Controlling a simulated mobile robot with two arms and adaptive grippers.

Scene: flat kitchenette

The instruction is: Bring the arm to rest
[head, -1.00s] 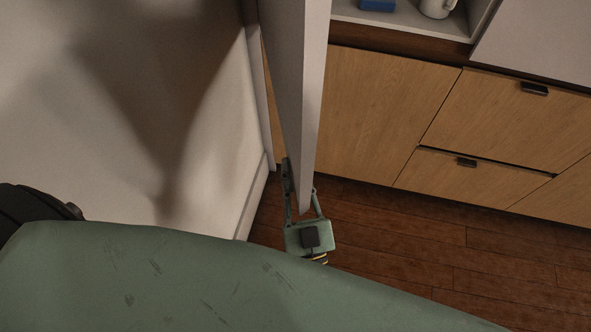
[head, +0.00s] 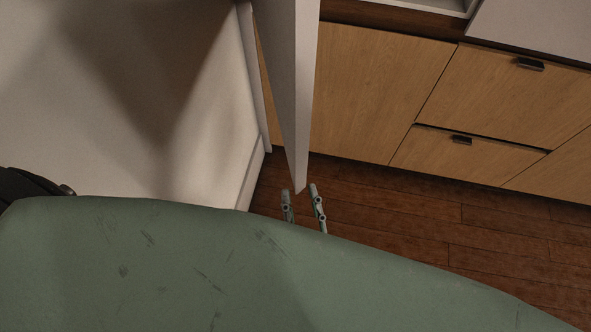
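The fingers of my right gripper (head: 300,189) show at the lower middle of the head view, just past my green body. The gripper's palm is hidden behind my body. My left gripper does not show.
Wooden cabinet fronts (head: 380,90) with dark-handled drawers (head: 475,150) stand at the right. A pale wall (head: 150,130) is at the left. The brown wooden floor (head: 400,210) in front of the cabinets is clear.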

